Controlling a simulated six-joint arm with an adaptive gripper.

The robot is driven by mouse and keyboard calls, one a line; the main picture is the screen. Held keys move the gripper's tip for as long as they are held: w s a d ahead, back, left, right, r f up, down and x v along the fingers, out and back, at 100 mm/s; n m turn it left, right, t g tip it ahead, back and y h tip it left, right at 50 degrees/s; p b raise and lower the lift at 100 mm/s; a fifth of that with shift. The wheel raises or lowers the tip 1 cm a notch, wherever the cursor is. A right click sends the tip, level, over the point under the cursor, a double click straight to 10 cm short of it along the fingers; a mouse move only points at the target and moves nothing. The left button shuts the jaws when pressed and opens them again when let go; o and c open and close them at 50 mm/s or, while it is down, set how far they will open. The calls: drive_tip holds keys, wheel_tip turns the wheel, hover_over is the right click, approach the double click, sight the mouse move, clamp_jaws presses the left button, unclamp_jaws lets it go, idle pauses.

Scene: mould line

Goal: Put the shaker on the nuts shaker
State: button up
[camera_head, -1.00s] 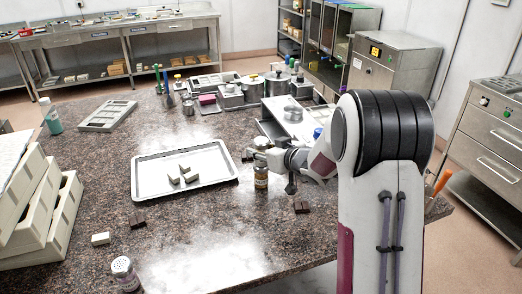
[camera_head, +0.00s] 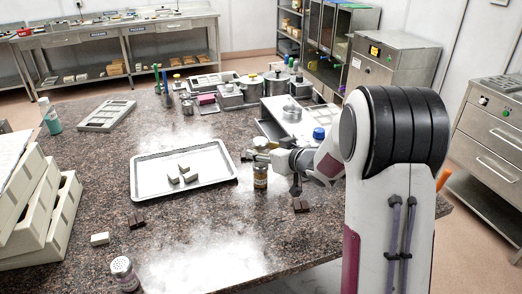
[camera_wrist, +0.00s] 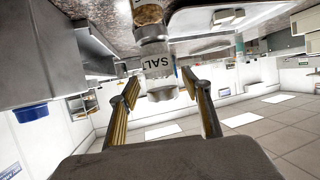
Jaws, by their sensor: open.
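The salt shaker (camera_wrist: 157,62), with a SALT label and a metal cap, shows in the wrist view, where the picture is upside down. It stands on the nuts shaker (camera_wrist: 149,14), a clear jar with brown contents. In the head view the nuts shaker (camera_head: 260,180) stands upright on the dark stone counter, right of the tray. The salt shaker is partly hidden there behind my gripper (camera_head: 266,155). In the wrist view my gripper (camera_wrist: 162,86) is open, with one finger on each side of the salt shaker and gaps visible.
A metal tray (camera_head: 150,188) with several small blocks lies to the left. Another shaker (camera_head: 124,272) stands at the front left. Cream moulds (camera_head: 62,215) stand at the left edge. Pots (camera_head: 277,82) stand behind.

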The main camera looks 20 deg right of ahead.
drive_tip(key=v, duration=0.9)
drive_tip(key=shift+s, duration=0.35)
drive_tip(key=shift+d, duration=0.1)
drive_tip(key=shift+r, duration=0.1)
drive_tip(key=s+r+m+g+h, duration=0.25)
drive_tip(key=s+r+h, duration=0.4)
drive_tip(key=s, duration=0.45)
drive_tip(key=s+a+f+g+y, duration=0.1)
drive_tip(key=s+a, duration=0.5)
drive_tip(key=s, duration=0.6)
drive_tip(key=s+a+f+g+y, duration=0.2)
drive_tip(key=s+a, duration=0.4)
drive_tip(key=s, duration=0.6)
drive_tip(key=shift+f+g, duration=0.55)
drive_tip(key=shift+g, duration=0.4)
drive_tip(key=shift+a+y, duration=0.15)
drive_tip(key=shift+y, duration=0.1)
